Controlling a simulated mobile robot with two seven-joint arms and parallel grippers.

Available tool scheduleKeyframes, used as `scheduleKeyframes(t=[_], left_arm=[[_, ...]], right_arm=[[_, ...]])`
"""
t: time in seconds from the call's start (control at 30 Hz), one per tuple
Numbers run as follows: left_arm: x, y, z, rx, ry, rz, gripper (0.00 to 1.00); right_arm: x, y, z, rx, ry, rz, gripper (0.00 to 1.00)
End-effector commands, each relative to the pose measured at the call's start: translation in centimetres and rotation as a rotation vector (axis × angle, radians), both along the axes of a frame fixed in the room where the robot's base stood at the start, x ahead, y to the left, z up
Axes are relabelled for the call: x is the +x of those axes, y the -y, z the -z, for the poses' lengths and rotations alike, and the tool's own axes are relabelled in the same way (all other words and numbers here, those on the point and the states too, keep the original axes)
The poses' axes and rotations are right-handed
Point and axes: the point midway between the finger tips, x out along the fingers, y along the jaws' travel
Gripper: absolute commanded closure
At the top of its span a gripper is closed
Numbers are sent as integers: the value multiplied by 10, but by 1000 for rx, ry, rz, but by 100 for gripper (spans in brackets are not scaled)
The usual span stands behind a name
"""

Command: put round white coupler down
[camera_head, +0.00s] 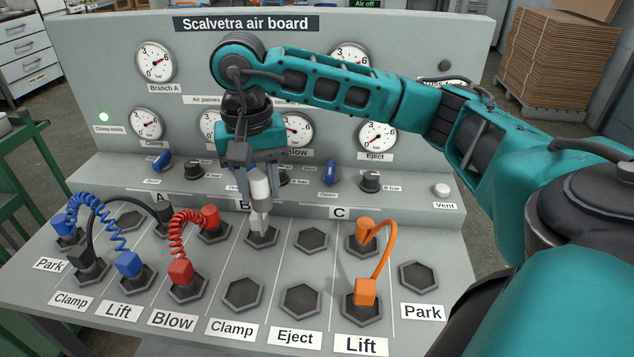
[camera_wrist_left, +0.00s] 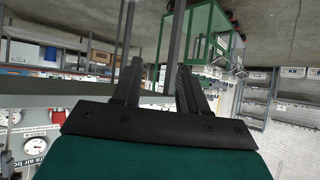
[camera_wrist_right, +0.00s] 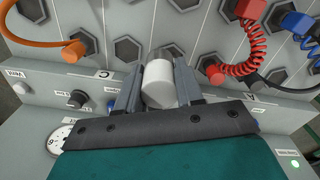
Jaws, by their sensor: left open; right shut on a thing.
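The round white coupler (camera_head: 260,186) is upright between the fingers of my right gripper (camera_head: 259,196), which is shut on it. Its narrower lower end is at the hexagonal socket (camera_head: 262,239) in the back row below the letter B. I cannot tell how deep it sits in the socket. In the right wrist view the coupler (camera_wrist_right: 160,85) shows its white rounded end between the two fingers (camera_wrist_right: 158,92), and its far end is hidden. My left gripper (camera_wrist_left: 157,85) is open and empty, away from the board; it is not in the head view.
A red coiled hose (camera_head: 180,240) and a blue coiled hose (camera_head: 98,222) are plugged in at left, with a black hose beside them. An orange hose (camera_head: 384,255) is at right. Empty hexagonal sockets (camera_head: 311,239) lie nearby. Gauges and knobs (camera_head: 370,181) stand behind.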

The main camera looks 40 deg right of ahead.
Motion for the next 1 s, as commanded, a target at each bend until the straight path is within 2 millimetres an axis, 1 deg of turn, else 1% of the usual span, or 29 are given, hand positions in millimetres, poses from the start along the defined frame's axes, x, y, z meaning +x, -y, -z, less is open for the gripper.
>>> scheduleKeyframes(t=[0.03, 0.1, 0.2, 0.3, 0.37, 0.47, 0.63, 0.73, 0.9, 1.0], left_arm=[[0, 1, 7, -3, 0, 2, 57], [1, 4, 10, -7, 2, 5, 57], [3, 7, 11, -13, 6, 11, 57], [9, 9, 8, -16, 17, 12, 57], [11, 9, 8, -17, 23, 13, 57], [12, 9, 16, -19, 22, 14, 57], [12, 16, 32, -32, 11, 24, 57], [14, 22, 26, -40, 13, 36, 57], [18, 26, 25, -48, 24, 43, 57], [20, 26, 25, -47, 23, 45, 57]], right_arm=[[1, 20, -6, 0, 6, 130, 97], [-1, 43, -20, 2, 9, 303, 97], [-6, 69, -37, 6, 11, 504, 98], [-11, 84, -48, 11, 12, 634, 98], [-13, 89, -48, 14, 11, 677, 98], [-14, 91, -34, 14, 7, 704, 98], [-15, 91, 12, 14, 4, 704, 98], [-15, 92, 33, 10, 5, 705, 98], [-15, 91, 75, 11, 6, 702, 98], [-15, 91, 92, 12, 8, 702, 98]])
